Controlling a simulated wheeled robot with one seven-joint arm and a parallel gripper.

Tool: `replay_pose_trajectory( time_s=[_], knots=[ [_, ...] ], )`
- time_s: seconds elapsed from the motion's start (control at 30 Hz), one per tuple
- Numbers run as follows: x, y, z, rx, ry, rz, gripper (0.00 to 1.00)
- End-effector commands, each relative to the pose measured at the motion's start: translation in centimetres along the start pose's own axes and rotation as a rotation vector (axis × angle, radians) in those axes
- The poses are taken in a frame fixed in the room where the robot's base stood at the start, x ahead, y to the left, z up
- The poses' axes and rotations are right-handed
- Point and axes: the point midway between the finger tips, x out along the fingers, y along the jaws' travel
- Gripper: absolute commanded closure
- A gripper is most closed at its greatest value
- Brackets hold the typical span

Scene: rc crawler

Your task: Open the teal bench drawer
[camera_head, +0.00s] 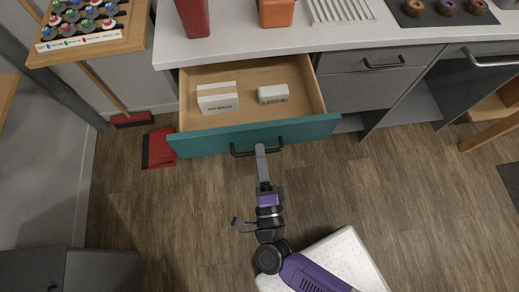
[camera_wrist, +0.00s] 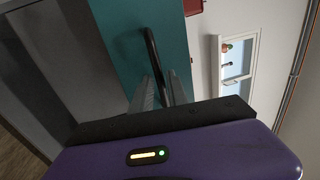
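The teal bench drawer (camera_head: 215,141) is pulled well out from under the white counter, and its wooden inside shows. It holds a white box (camera_head: 218,98) and a smaller white block (camera_head: 273,94). Its black handle (camera_head: 243,153) is on the front face. My gripper (camera_head: 261,150) reaches the middle of this handle from the front. In the wrist view, the teal front (camera_wrist: 120,40) is close, and the dark handle (camera_wrist: 152,50) runs between the two grey fingers of my gripper (camera_wrist: 163,92), which appear closed on it.
The white counter (camera_head: 350,38) carries a red container (camera_head: 194,18) and an orange pot (camera_head: 277,12). A grey drawer (camera_head: 372,59) is shut on the right. A red dustpan (camera_head: 158,148) is on the floor left of the teal drawer. The wood floor in front is clear.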

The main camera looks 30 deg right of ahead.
Motion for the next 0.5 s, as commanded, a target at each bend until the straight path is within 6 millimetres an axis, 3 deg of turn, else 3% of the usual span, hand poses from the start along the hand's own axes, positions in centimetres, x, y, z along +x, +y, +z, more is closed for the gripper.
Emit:
replay_pose_trajectory(
  time_s=[0.3,0.5],
  knots=[
    [-5.1,0.2,0.0,0.000,0.000,0.002,0.80],
    [-6.6,0.1,0.0,0.000,-0.001,0.001,0.80]
  ],
)
